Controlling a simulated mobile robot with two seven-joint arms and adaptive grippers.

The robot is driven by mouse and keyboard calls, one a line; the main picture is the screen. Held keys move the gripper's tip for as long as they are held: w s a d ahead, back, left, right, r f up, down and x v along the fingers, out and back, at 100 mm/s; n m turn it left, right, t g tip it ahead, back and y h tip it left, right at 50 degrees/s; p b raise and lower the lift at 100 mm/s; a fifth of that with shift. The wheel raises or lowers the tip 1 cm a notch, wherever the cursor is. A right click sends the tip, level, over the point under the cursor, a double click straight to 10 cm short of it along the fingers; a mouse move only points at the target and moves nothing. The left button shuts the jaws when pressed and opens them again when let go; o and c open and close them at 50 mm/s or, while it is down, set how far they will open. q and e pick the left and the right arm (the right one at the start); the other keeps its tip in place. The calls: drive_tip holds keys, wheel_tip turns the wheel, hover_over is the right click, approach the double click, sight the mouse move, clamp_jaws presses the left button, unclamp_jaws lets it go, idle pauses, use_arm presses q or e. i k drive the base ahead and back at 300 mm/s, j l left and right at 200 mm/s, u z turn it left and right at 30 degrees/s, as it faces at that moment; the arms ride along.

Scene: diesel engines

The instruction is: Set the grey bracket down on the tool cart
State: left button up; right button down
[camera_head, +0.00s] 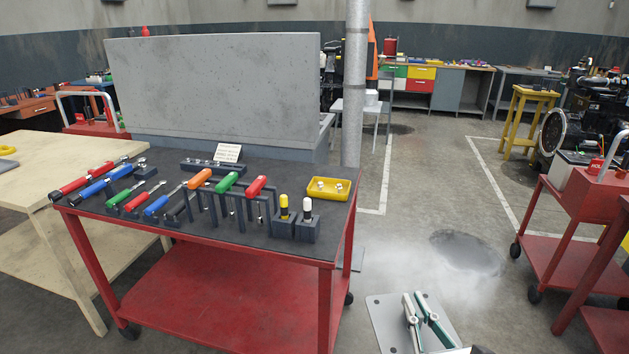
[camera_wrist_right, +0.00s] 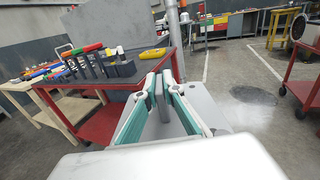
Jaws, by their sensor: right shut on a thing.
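The grey bracket (camera_head: 388,322) is a flat plate with holes near its corners and an upright part. My right gripper (camera_head: 414,298) is shut on that upright part and holds the bracket off the cart, at its front right. In the right wrist view the bracket (camera_wrist_right: 208,106) shows beyond the green-padded fingers (camera_wrist_right: 160,92). The tool cart (camera_head: 334,228) has a dark top and red frame and stands left of the bracket. The cart also shows in the right wrist view (camera_wrist_right: 100,126). My left gripper is not in view.
Screwdrivers, wrenches and holders (camera_head: 170,195) fill much of the cart top. A yellow tray (camera_head: 328,196) sits at its right end, with a small bare strip in front. A grey pole (camera_head: 355,90) stands behind. Another red cart (camera_head: 560,205) is at the right.

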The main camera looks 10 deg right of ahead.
sight(282, 179)
drive_tip(key=i+l+z, duration=0.15)
drive_tip(key=l+z, duration=0.3)
drive_tip(key=i+l+z, duration=0.2)
drive_tip(key=z, duration=0.2)
drive_tip(key=i+l+z, duration=0.25)
drive_tip(key=z, duration=0.2)
drive_tip(key=i+l+z, duration=0.2)
drive_tip(key=z, duration=0.2)
drive_tip(key=i+l+u, duration=0.1)
drive_tip(key=i+u, duration=0.25)
drive_tip(key=i+l+u, duration=0.35)
drive_tip(key=i, duration=0.15)
drive_tip(key=i+u, duration=0.15)
drive_tip(key=u, duration=0.3)
drive_tip(key=i+u, duration=0.2)
drive_tip(key=u, duration=0.25)
drive_tip(key=i+l+u, duration=0.15)
drive_tip(key=u, duration=0.25)
drive_tip(key=i+l+u, duration=0.15)
drive_tip(key=u, duration=0.3)
drive_tip(key=i+l+u, duration=0.1)
drive_tip(key=u, duration=0.35)
drive_tip(key=i+l+u, duration=0.1)
drive_tip(key=l+u, duration=0.3)
drive_tip(key=i+l+u, duration=0.1)
drive_tip(key=l+u, duration=0.25)
